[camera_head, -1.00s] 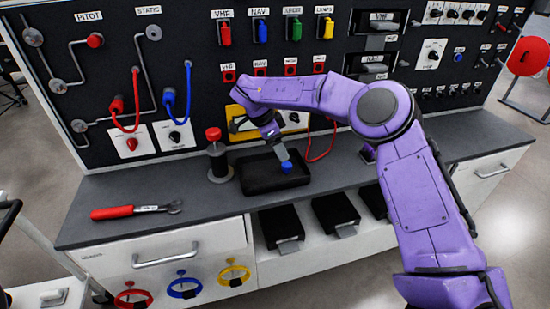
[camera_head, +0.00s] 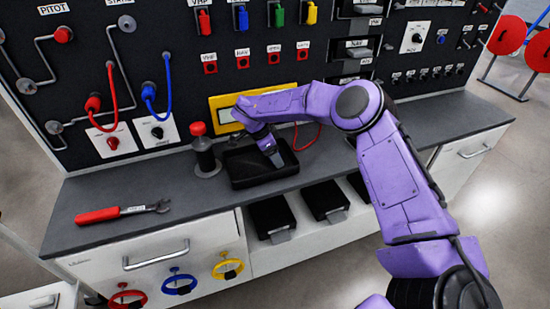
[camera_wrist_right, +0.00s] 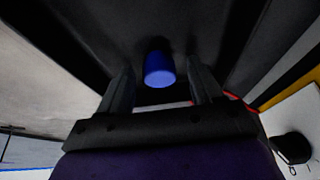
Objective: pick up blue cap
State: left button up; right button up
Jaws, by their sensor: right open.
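The blue cap (camera_wrist_right: 159,68) stands on the dark floor of the black tray in the right wrist view. It lies between the two fingers of my right gripper (camera_wrist_right: 162,84), with a gap on either side. In the head view my right gripper (camera_head: 276,161) reaches down into the black tray (camera_head: 250,182) on the bench, and the cap is hidden there. The right gripper is open and holds nothing. My left gripper is not in view.
A black cylinder with a red top (camera_head: 203,150) stands just left of the tray. A red-handled wrench (camera_head: 122,212) lies on the bench's left part. The panel (camera_head: 170,40) with hoses and switches rises behind.

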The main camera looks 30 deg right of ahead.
grip_shut()
jog(key=shift+r, duration=0.1)
